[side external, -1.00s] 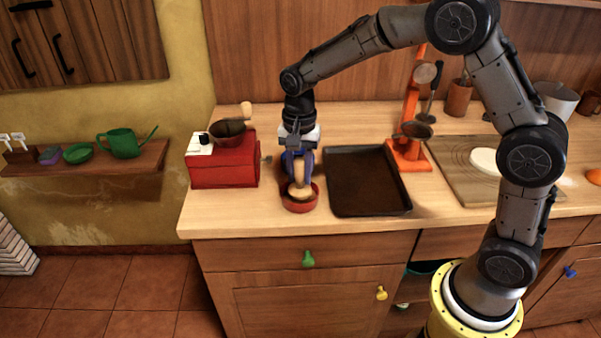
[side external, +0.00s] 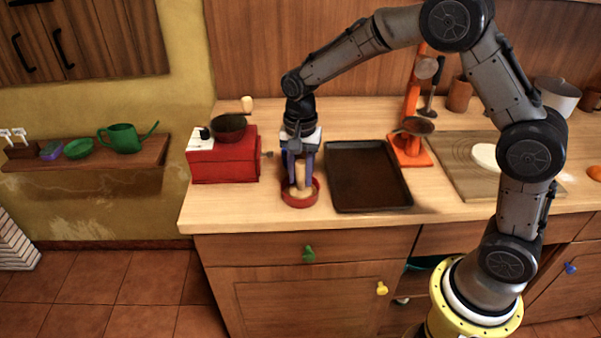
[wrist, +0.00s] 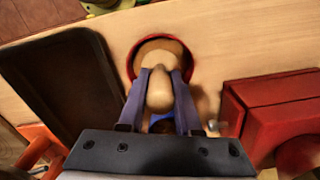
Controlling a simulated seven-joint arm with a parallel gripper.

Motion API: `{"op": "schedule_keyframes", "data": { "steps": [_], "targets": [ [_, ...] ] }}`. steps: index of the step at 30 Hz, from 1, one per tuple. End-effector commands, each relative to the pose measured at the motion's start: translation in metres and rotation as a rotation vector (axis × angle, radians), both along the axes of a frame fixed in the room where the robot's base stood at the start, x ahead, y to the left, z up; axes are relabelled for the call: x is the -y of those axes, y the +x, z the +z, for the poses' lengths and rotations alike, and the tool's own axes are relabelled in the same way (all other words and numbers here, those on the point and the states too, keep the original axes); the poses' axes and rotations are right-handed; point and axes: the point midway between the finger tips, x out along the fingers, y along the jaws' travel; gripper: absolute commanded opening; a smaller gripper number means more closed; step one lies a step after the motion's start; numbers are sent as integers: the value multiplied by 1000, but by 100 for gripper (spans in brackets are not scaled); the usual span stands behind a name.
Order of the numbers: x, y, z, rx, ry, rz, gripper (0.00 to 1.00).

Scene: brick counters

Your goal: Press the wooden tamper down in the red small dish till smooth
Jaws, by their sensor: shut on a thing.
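The red small dish (side external: 301,200) sits on the counter near its front edge; in the wrist view its red rim (wrist: 131,60) shows around the tamper. The wooden tamper (side external: 300,175) stands about upright, with its wide foot down inside the dish. Its handle (wrist: 160,92) is between my fingers. My gripper (side external: 299,182) is shut on the handle, pointing down over the dish. The foot hides most of what lies in the dish, so I cannot tell how smooth it is.
A black baking tray (side external: 367,203) lies close to the right of the dish. A red box-shaped grinder (side external: 225,165) stands to the left, with a crank on its side. An orange stand (side external: 411,146) and a wooden board (side external: 455,180) are farther right.

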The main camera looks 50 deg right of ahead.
Motion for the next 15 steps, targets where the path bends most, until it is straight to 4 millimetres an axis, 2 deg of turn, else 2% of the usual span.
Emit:
{"op": "schedule_keyframes", "data": {
  "steps": [7, 15],
  "targets": [
    [0, 1, 18, 5, 1, 0, 0],
    [0, 1, 19, 3, 1, 0, 0]
  ]
}}
